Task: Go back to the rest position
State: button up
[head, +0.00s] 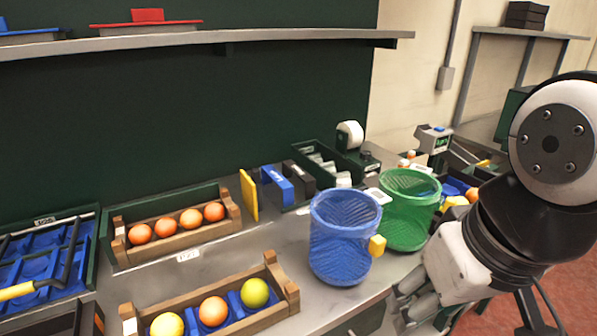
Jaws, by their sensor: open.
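My gripper (408,304) is at the lower right, in front of the green mesh basket (408,213) and to the right of the blue mesh basket (338,240). Its grey fingers point down and left, and I see nothing held in them. A wooden crate (180,243) at the back holds a row of several oranges (190,219). A front wooden crate (284,276) holds a yellow fruit (167,325), an orange one (213,311) and a yellow-green one (254,293). Both baskets stand upright on the grey counter (225,258); their contents are not clear.
A shelf (250,35) runs above the counter. A blue tray with tools (40,262) is at the left. Small bins (318,165) and a white device (349,135) stand behind the baskets. Red floor (560,270) shows at the right, beyond my arm.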

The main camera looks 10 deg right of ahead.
dwell(0.3)
notch_tip(320, 180, up, 4)
jog(key=t+p, duration=0.1)
jog(key=p, duration=0.2)
jog(key=shift+f, duration=0.15)
